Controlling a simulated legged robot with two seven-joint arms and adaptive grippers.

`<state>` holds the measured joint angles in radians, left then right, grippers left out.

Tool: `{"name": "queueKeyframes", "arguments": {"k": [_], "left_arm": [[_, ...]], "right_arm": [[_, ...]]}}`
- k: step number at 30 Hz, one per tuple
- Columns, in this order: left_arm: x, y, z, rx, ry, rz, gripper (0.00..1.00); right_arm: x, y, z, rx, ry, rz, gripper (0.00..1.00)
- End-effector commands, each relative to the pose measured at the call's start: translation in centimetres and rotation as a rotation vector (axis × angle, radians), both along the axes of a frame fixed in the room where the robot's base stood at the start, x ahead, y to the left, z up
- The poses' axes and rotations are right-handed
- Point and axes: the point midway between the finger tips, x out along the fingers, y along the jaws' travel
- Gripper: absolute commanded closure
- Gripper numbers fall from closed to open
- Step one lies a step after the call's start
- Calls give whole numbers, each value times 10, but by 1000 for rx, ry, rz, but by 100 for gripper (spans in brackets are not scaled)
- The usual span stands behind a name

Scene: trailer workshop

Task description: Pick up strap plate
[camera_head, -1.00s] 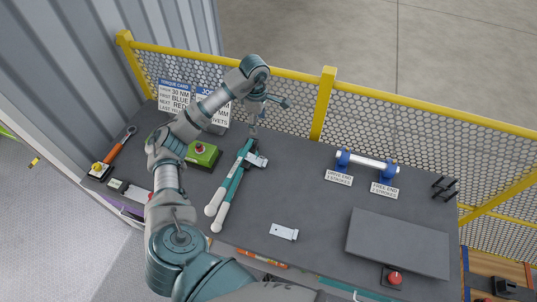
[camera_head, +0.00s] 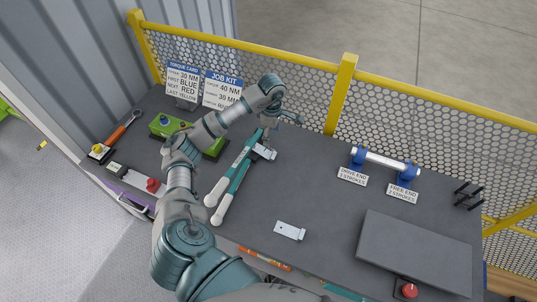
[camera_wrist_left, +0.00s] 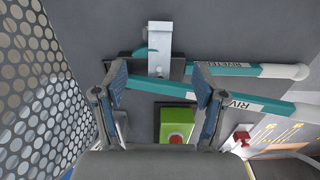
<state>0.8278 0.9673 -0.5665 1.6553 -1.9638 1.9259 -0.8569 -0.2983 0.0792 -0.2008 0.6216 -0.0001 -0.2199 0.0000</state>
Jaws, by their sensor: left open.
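A small silver plate (camera_head: 264,151) lies at the head of the teal riveter (camera_head: 234,172) on the dark bench. The same plate, with a hole near one end, shows in the left wrist view (camera_wrist_left: 159,38). A second silver plate (camera_head: 290,230) with holes lies flat nearer the front edge. Which one is the strap plate I cannot tell. My left gripper (camera_head: 269,131) is above the bench by the riveter head. In the left wrist view its fingers (camera_wrist_left: 163,95) are open and empty, with the first plate beyond the gap. My right gripper is out of view.
A green box with buttons (camera_head: 160,125) stands left of the arm. Signs (camera_head: 222,90) and a yellow mesh fence (camera_head: 440,125) line the back. A blue-ended roller (camera_head: 385,163), a grey panel (camera_head: 418,253) and a red button (camera_head: 409,290) are at the right.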

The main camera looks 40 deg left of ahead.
Motion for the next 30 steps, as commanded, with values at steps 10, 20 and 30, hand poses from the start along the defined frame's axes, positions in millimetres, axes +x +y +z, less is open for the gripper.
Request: {"name": "queueKeyframes", "arguments": {"k": [10,20,30], "left_arm": [[0,-1,-62,-1,1,1,29],[2,-10,-99,-2,3,2,29],[3,-8,-118,0,-1,0,29]], "right_arm": [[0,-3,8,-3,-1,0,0],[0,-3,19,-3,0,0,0],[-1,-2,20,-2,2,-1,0]]}}
